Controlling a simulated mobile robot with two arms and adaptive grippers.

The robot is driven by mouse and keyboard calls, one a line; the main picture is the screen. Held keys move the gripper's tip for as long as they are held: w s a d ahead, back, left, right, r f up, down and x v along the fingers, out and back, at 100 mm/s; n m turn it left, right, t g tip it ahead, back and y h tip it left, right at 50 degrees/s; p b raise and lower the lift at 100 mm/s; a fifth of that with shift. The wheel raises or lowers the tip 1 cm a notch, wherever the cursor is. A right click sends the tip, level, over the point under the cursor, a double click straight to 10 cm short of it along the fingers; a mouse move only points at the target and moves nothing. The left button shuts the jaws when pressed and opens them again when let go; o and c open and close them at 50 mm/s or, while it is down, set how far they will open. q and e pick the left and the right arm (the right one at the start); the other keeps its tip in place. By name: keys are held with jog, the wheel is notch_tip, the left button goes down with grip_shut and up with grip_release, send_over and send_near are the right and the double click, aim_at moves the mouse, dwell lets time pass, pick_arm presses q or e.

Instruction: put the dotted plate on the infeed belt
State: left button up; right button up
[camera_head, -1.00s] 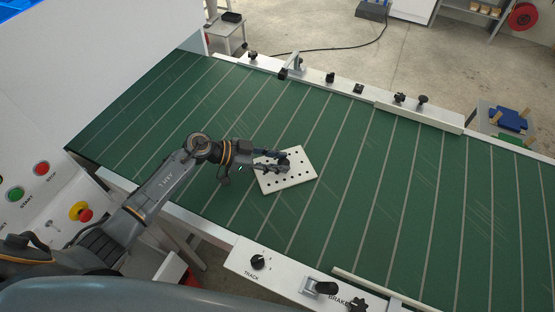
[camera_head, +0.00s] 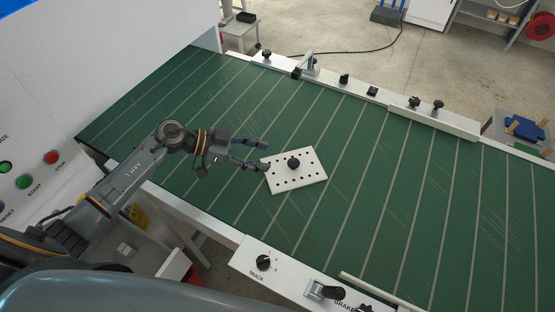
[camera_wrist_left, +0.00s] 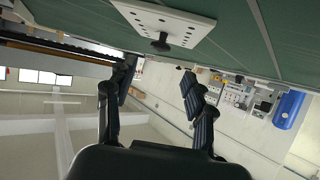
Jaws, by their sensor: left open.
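The dotted plate (camera_head: 308,177) is white with rows of dark holes and a black knob in its middle. It lies flat on the green infeed belt (camera_head: 370,215), near the belt's middle. My left gripper (camera_head: 264,155) is open and empty, just to the left of the plate and clear of the knob. In the left wrist view the plate (camera_wrist_left: 190,22) is at the top with its knob showing, beyond the two spread fingers (camera_wrist_left: 155,88). My right gripper is not in view.
A white rail with black knobs (camera_head: 343,79) runs along the belt's far side. The near rail carries a TRACK knob (camera_head: 263,262) and a BRAKE lever (camera_head: 325,291). A control panel with coloured buttons (camera_head: 28,182) stands at left. The belt is bare around the plate.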

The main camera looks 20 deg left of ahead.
pick_arm(q)
jog(key=shift+v, duration=1.8)
